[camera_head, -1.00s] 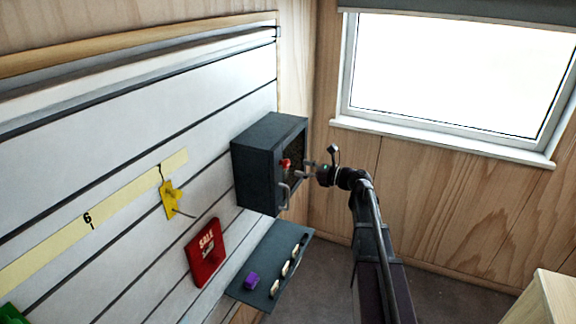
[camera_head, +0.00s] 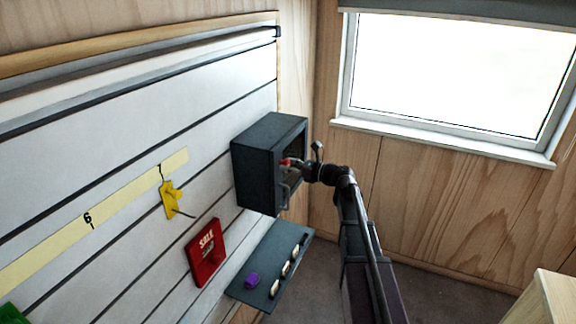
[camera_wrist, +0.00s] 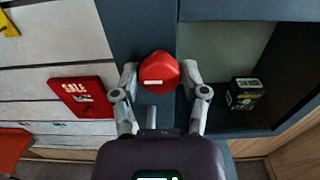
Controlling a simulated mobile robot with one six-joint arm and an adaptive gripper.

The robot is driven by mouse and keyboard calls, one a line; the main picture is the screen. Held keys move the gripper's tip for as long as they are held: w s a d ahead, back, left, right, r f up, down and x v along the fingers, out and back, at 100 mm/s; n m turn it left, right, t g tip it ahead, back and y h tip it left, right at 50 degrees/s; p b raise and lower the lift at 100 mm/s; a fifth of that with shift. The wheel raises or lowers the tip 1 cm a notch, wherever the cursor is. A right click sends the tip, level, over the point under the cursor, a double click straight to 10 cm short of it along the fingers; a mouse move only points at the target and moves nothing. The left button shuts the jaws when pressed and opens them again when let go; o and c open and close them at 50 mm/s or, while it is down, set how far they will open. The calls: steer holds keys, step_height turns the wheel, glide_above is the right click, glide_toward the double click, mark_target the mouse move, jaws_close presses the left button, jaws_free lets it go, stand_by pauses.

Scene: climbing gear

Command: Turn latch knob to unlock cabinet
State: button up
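The dark grey cabinet (camera_head: 262,163) is mounted on the slatted wall, with a pale handle (camera_head: 286,192) low on its front. The red latch knob (camera_wrist: 159,72) sits on the cabinet front. A short pale line on its face lies about level in the wrist view. The knob also shows in the head view (camera_head: 286,162), partly covered by my gripper. My gripper (camera_wrist: 160,75) is open, one finger on each side of the knob. The fingertips are very close to its sides; I cannot tell whether they touch.
A small dark box (camera_wrist: 245,94) shows inside the cabinet. A grey shelf (camera_head: 255,292) below holds a purple item (camera_head: 252,281) and several pale pieces. A red SALE sign (camera_head: 206,253) and a yellow item (camera_head: 171,198) hang left. The window (camera_head: 450,75) is right.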

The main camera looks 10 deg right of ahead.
steer(key=c, duration=0.4)
steer(key=shift+c, duration=0.2)
steer(key=shift+n, duration=0.5)
steer(key=n, duration=0.3)
steer(key=shift+n, duration=0.4)
steer(key=n, duration=1.3)
